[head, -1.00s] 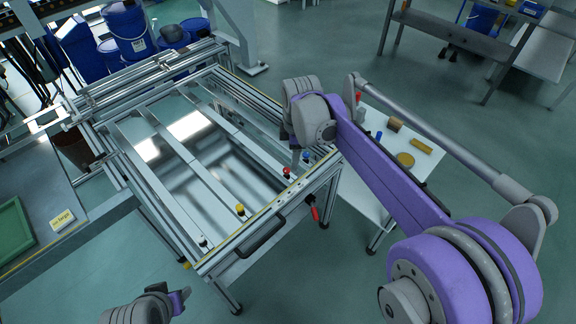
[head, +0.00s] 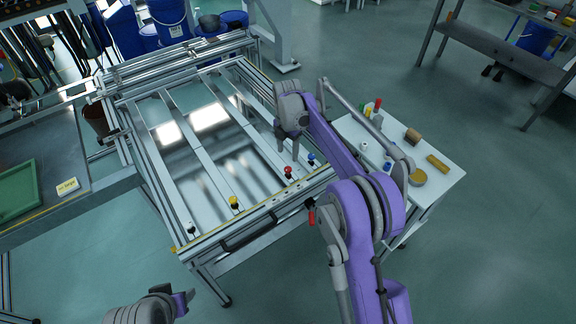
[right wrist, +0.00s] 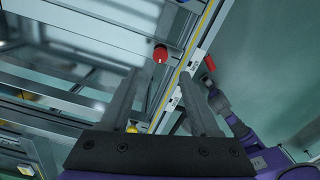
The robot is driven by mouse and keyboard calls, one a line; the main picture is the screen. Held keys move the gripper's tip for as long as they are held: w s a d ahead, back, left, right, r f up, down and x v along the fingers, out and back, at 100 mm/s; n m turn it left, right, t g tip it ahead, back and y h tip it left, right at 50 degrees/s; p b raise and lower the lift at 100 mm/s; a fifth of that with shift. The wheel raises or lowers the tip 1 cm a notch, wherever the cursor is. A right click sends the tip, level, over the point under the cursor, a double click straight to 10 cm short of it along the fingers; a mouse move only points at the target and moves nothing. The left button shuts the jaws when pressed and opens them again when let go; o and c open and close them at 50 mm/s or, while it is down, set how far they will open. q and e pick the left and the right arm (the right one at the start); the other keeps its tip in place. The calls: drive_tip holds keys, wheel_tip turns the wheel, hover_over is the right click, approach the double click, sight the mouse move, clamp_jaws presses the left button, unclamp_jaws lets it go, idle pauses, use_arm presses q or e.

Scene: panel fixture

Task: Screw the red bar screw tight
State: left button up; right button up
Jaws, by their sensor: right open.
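The red bar screw (head: 288,172) stands at the front end of a bar on the panel frame, between the yellow screw (head: 235,202) and the blue screw (head: 311,158). My right gripper (head: 288,152) is open, above and just behind the red screw in the head view. In the right wrist view, the red screw's round knob (right wrist: 160,53) shows beyond the open fingertips (right wrist: 161,74), between their lines, with nothing held. My left gripper (head: 188,300) is at the bottom left, away from the frame; its jaws are too unclear to judge.
A red handle (head: 311,216) sticks out at the frame's front edge, near a black grab handle (head: 250,236). A white side table (head: 440,190) with several small parts stands to the right. A black-and-white screw (head: 192,229) is at the front left corner. Floor in front is clear.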

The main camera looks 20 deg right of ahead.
sight(288, 169)
wheel_tip(288, 169, down, 8)
drive_tip(key=shift+d+r, duration=0.1)
drive_tip(key=shift+c, duration=0.3)
clamp_jaws()
